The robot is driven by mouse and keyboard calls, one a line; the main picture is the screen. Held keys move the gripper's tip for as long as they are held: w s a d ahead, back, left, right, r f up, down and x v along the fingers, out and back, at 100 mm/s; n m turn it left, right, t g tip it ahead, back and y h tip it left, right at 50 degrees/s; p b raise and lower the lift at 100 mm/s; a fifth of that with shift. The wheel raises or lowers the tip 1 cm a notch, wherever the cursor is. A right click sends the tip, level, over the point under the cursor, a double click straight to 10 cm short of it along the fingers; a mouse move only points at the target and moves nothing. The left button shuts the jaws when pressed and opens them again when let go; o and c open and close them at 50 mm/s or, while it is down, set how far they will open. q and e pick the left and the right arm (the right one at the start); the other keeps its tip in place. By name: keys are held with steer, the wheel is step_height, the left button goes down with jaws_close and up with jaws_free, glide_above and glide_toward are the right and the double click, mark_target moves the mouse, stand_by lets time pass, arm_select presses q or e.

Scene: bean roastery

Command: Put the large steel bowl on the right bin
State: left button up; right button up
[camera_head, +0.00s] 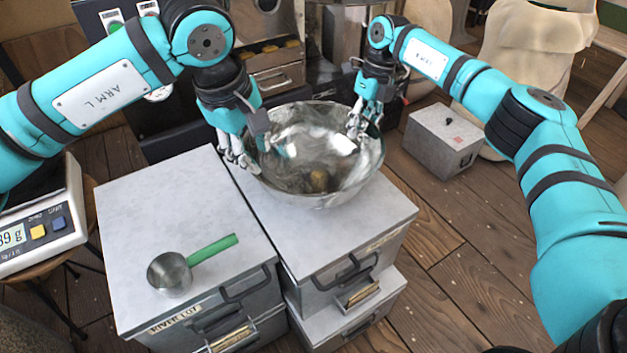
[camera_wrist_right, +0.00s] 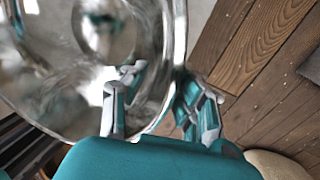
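The large steel bowl (camera_head: 318,192) is upright over the lid of the right bin (camera_head: 385,222); whether its base touches the lid is hard to tell. It holds a small brownish patch that may be a reflection. My left gripper (camera_head: 238,150) is at the bowl's left rim; its finger gap is hidden. My right gripper (camera_head: 362,120) is at the far right rim. In the right wrist view the bowl (camera_wrist_right: 60,95) fills the left side, and its rim passes between the spread fingers of my right gripper (camera_wrist_right: 165,95).
The left bin (camera_head: 150,215) stands close beside, with a steel scoop with a green handle (camera_head: 170,273) on its lid. A scale (camera_head: 45,225) is at far left. A grey box (camera_head: 442,140) sits on the floor at right. Machines stand behind; floor is clear at front right.

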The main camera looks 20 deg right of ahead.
steer(key=v, duration=0.9)
steer(key=shift+r, duration=0.4)
steer(key=shift+d, duration=0.1)
